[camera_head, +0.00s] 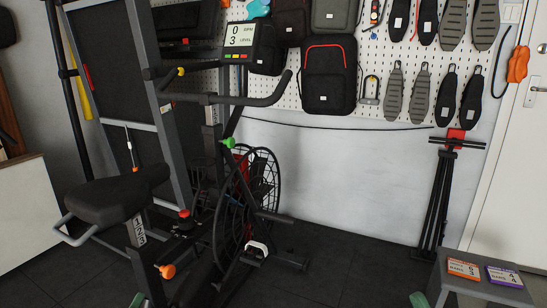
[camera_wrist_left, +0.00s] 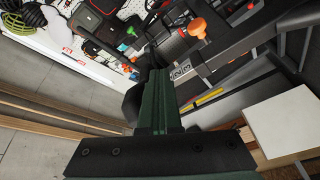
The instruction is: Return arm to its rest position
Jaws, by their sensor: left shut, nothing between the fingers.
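My left gripper (camera_head: 138,299) shows only as a small green tip at the bottom edge of the head view, left of centre. In the left wrist view its dark green fingers (camera_wrist_left: 156,105) are together, with nothing between them. A second green tip, which looks like my right gripper (camera_head: 418,299), is at the bottom edge of the head view near the grey stool. Too little of it shows to tell its jaw state. Most of both arms is out of view.
An exercise bike (camera_head: 135,203) with a black seat and fan wheel stands left of centre. A grey stool (camera_head: 462,285) holding two small boxes is at lower right. A folded black stand (camera_head: 436,200) leans by the wall. Dark floor between bike and stool is clear.

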